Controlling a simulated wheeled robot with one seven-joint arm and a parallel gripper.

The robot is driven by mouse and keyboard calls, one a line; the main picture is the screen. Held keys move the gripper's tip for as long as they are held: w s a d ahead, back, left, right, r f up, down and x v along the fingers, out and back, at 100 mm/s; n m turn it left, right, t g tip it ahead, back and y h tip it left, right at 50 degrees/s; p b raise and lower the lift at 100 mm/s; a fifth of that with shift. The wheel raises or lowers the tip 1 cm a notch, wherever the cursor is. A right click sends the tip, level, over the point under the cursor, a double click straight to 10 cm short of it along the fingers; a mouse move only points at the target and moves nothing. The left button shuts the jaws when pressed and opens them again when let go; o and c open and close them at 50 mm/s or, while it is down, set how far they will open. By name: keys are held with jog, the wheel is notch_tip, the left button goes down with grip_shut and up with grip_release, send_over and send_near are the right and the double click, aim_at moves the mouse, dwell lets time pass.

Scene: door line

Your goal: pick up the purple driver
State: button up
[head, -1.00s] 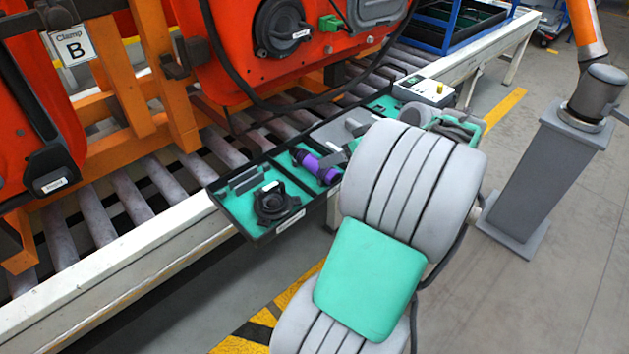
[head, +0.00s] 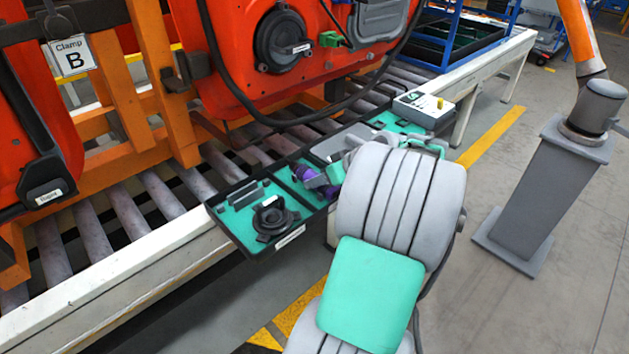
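The purple driver (head: 313,179) lies in a green-lined compartment of the black tray (head: 243,250) at the edge of the roller conveyor. Its right part is hidden behind my arm and gripper. My gripper (head: 335,178) is at the right end of the driver, just left of my large grey arm links. Only a small part of it shows, and its fingers cannot be made out clearly. I cannot tell whether it touches the driver or whether it is open or shut.
A round black part (head: 272,219) lies in the tray's near-left compartment. Red door panels (head: 300,60) on an orange frame (head: 162,85) stand behind. A grey pedestal (head: 545,190) stands right on open floor.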

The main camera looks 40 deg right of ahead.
grip_shut()
jog(key=shift+r, duration=0.1)
dwell(0.5)
